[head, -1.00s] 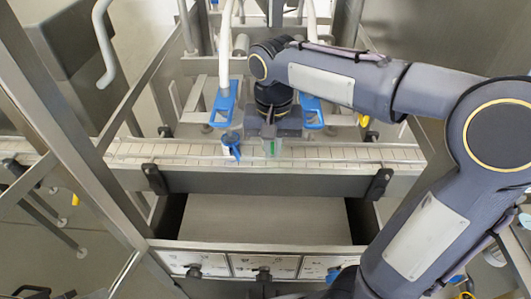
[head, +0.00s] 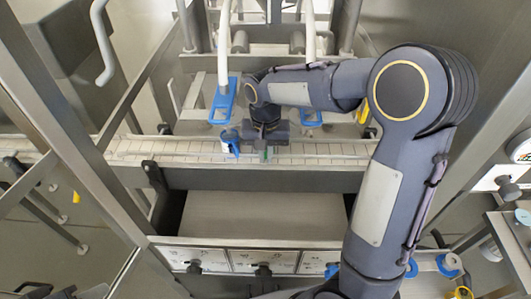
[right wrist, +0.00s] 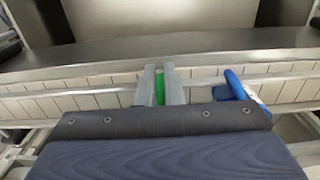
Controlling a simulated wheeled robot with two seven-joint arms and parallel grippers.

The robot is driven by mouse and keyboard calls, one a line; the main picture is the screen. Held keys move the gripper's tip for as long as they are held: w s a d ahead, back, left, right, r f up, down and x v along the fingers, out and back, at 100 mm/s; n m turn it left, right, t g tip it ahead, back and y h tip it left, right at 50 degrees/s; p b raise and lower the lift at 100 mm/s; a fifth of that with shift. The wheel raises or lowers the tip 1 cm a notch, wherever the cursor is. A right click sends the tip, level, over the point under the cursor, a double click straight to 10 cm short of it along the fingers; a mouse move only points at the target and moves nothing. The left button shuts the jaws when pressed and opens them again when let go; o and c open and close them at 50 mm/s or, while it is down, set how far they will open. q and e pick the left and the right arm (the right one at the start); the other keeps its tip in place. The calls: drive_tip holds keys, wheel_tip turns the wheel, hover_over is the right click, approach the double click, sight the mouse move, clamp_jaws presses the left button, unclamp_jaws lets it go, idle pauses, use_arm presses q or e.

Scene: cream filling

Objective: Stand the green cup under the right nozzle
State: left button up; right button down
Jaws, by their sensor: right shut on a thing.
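The green cup (head: 264,155) shows as a small strip of green low between the fingers of my right gripper (head: 263,153), over the conveyor belt (head: 335,153). In the right wrist view the green cup (right wrist: 159,88) is between the two grey fingertips (right wrist: 160,85), which are shut on it. I cannot tell whether it touches the belt. The right nozzle's white pipe (head: 308,30) comes down behind and to the right of my gripper, to a blue bracket (head: 311,119) partly hidden by my arm. My left gripper is not in view.
A blue-and-white item (head: 230,142) stands on the belt just left of my right gripper, near the left blue bracket (head: 223,100). A metal rail (head: 200,163) runs along the belt's front. The belt right of my gripper is clear.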

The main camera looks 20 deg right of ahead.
drive_tip(key=shift+f, duration=0.2)
drive_tip(key=c, duration=1.6)
unclamp_jaws()
drive_tip(key=shift+o, duration=0.2)
drive_tip(key=shift+r, duration=0.1)
wheel_tip(320, 180, up, 12)
drive_tip(key=s+f+n+t+y, duration=0.1)
drive_tip(key=s+f+t+y, duration=0.1)
drive_tip(key=s, duration=0.8)
drive_tip(key=s+a+f+n+t+y, duration=0.1)
drive_tip(key=s+f+n+t, duration=0.1)
drive_tip(key=s, duration=0.9)
drive_tip(key=shift+s+f+n+t+y, duration=0.3)
drive_tip(key=shift+f+t+y, duration=0.1)
drive_tip(key=shift+f+t, duration=0.45)
